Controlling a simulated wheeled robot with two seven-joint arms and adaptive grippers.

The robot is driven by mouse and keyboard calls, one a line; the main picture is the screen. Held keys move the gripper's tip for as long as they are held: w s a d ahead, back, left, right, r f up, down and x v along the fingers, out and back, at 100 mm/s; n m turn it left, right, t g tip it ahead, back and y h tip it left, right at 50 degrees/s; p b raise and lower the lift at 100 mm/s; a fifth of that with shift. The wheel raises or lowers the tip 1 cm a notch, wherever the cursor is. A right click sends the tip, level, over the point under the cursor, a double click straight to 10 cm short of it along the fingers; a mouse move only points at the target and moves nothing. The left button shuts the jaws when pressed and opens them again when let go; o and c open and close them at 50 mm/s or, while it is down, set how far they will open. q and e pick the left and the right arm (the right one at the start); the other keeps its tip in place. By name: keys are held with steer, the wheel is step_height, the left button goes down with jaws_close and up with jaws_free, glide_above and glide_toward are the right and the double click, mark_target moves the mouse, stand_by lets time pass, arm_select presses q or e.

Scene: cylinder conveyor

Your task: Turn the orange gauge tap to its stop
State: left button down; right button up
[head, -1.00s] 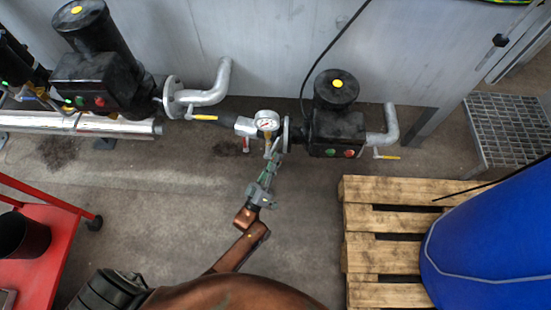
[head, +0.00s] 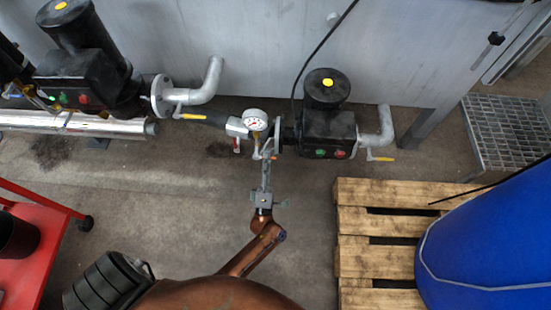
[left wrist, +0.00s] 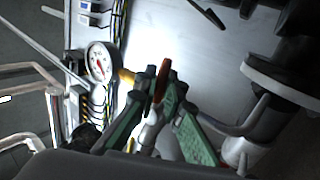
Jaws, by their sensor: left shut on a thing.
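The orange gauge tap (left wrist: 161,82) shows as a thin orange-red handle between the fingertips of my left gripper (left wrist: 164,78) in the left wrist view. My left gripper is shut on it, with the green finger pads to either side. The white-faced pressure gauge (left wrist: 100,62) is just left of the fingertips. In the head view the gauge (head: 255,121) sits on its pipe, and my left gripper (head: 267,157) reaches up just below and to its right. The tap cannot be made out there. My right gripper is not in view.
A black pump (head: 328,130) stands right of the gauge, and another pump (head: 80,70) is at the upper left. Yellow-handled valves (head: 189,116) hang on the pipes. A wooden pallet (head: 365,225) with a blue drum (head: 490,240) is at the right, a red cart (head: 40,230) at the left.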

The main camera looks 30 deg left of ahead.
arm_select(q)
steer(key=shift+s+n, duration=0.1)
steer(key=shift+n, duration=0.3)
steer(key=c, duration=2.3)
jaws_free()
steer(key=v, duration=0.7)
steer(key=shift+f, duration=0.15)
steer(key=shift+d, duration=0.15)
